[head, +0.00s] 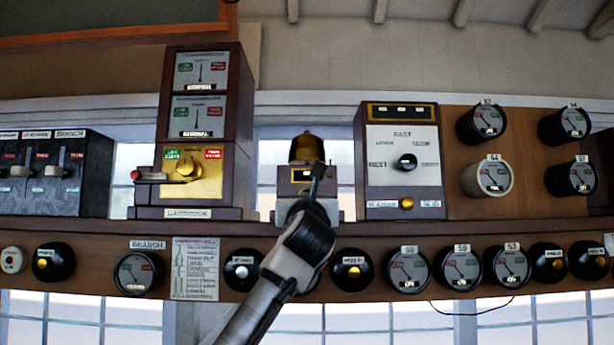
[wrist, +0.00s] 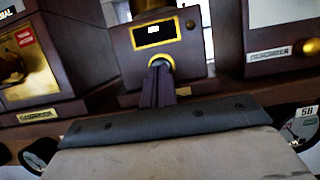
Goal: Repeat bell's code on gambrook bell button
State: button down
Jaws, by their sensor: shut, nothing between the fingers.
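A brass bell (head: 307,147) sits on top of a dark wooden box (head: 346,200) in the middle of the shelf. The box front has a small brass-framed window (wrist: 155,33), and below it a round brass-rimmed button or socket (wrist: 152,63), partly hidden by my fingers. My gripper (head: 317,182) is shut and empty in front of this box. In the wrist view its fingertips (wrist: 160,72) overlap the brass rim; I cannot tell whether they touch it. The block instrument left of the box carries a plate reading Gambrook (head: 187,214).
Left of the bell box stands the tall block instrument with a brass commutator (head: 183,170) and red handle. Right of it is a cabinet with a dark knob (head: 408,161). Several dials and dark plungers (head: 352,270) line the shelf front below. My arm covers part of that row.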

jog(key=shift+s, duration=0.4)
dwell(0.4)
jog(key=shift+w, duration=0.15)
dwell(1.0)
dwell(0.4)
dwell(0.9)
jog(key=shift+s, duration=0.2)
